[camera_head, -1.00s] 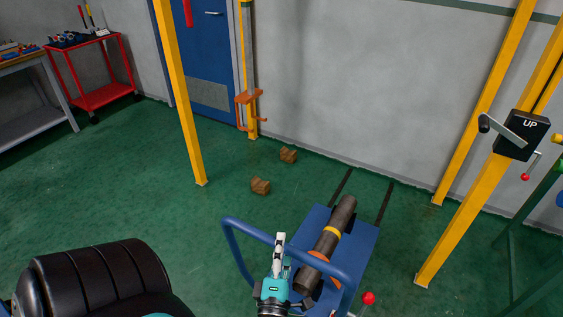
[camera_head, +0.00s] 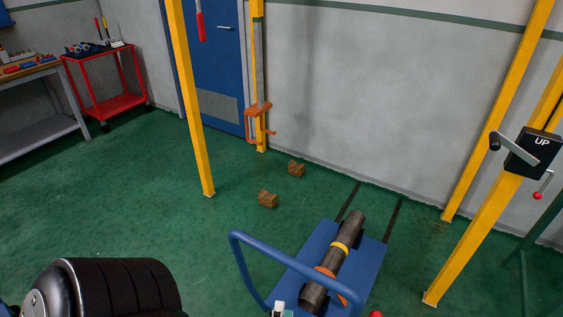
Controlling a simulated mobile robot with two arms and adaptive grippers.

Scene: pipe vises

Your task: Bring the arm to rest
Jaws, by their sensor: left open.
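A dark pipe (camera_head: 348,232) with a yellow band and an orange band lies on the blue cart (camera_head: 368,262), to the right of the gripper. My right gripper is not in view.
The cart's blue tube handle (camera_head: 290,262) arches beside the gripper. Two brown blocks (camera_head: 267,199) lie on the green floor. Yellow posts (camera_head: 194,110) stand left and right. A black crank box (camera_head: 532,152) is on the right post. A red trolley (camera_head: 110,100) stands far left.

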